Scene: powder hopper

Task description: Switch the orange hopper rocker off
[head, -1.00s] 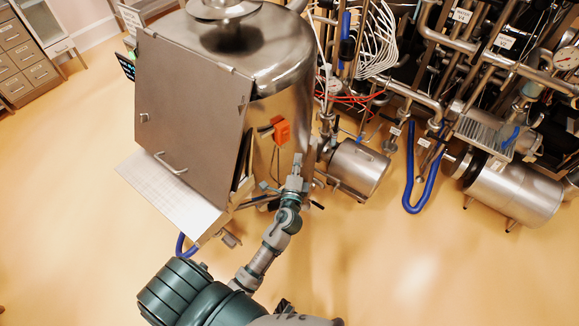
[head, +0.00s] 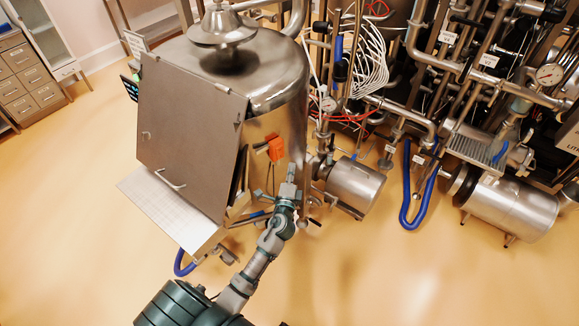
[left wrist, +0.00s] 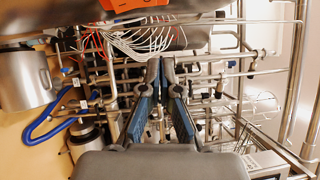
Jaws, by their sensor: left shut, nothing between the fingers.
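The orange hopper rocker (head: 275,149) is mounted on the side of the steel hopper (head: 275,85), right of the big front panel. Its orange body also shows at the top edge of the left wrist view (left wrist: 135,4), cut off by the frame, with dark marks on it. Which way the rocker is tipped I cannot tell. My left gripper (head: 291,168) is shut and empty, just below and right of the rocker in the head view, apart from it. In the left wrist view its two fingers (left wrist: 160,65) point up the picture, below the orange part. My right gripper is not in view.
A flat panel (head: 190,130) with a handle covers the hopper's front, above a pale tray (head: 165,210). A steel motor cylinder (head: 355,185) and a blue hose (head: 408,190) stand to the right, below dense piping. The floor in front is clear.

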